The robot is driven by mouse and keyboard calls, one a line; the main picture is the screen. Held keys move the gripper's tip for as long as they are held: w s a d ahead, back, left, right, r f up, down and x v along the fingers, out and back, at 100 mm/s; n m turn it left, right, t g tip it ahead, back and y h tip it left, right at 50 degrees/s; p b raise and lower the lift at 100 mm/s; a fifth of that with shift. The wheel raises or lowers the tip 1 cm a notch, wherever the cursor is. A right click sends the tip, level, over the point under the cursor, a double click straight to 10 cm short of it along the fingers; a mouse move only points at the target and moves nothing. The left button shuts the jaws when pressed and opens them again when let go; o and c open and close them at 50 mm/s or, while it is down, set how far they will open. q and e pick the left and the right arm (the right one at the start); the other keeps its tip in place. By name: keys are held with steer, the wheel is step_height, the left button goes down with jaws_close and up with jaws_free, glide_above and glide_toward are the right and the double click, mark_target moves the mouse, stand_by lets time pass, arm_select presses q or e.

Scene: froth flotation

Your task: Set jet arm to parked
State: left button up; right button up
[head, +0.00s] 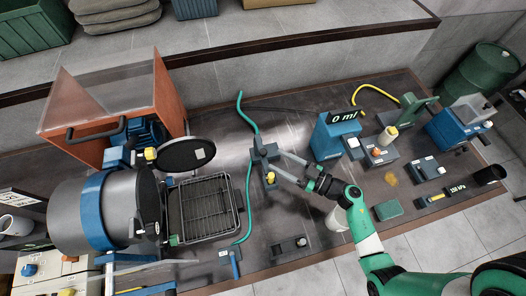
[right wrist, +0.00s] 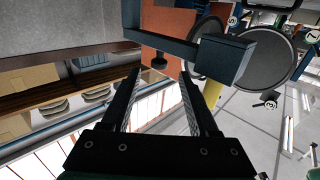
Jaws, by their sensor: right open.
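A blue-grey upright fixture (head: 263,153) with a yellow knob (head: 270,176) stands beside the wire-rack tray; it may be the jet arm, but I cannot tell for sure. My right gripper (head: 280,164) is open, with its two fingers pointing left at this fixture. In the right wrist view the open fingers (right wrist: 160,72) have a dark blue-grey bar with a square block (right wrist: 226,60) just beyond their tips. A yellow part (right wrist: 212,92) shows below the block. My left gripper is not in view.
A wire-rack tray (head: 208,205), a grey drum with a blue band (head: 98,210) and an orange housing (head: 170,100) stand to the left. A blue 0 ml unit (head: 334,137) stands right of the gripper. A teal hose (head: 248,190) runs behind the fixture.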

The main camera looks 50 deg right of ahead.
mark_target(263, 151)
steer(key=b+x, duration=0.1)
steer(key=x, duration=0.5)
steer(key=shift+w, duration=0.35)
steer(key=shift+c, duration=0.2)
jaws_close()
stand_by(0.8)
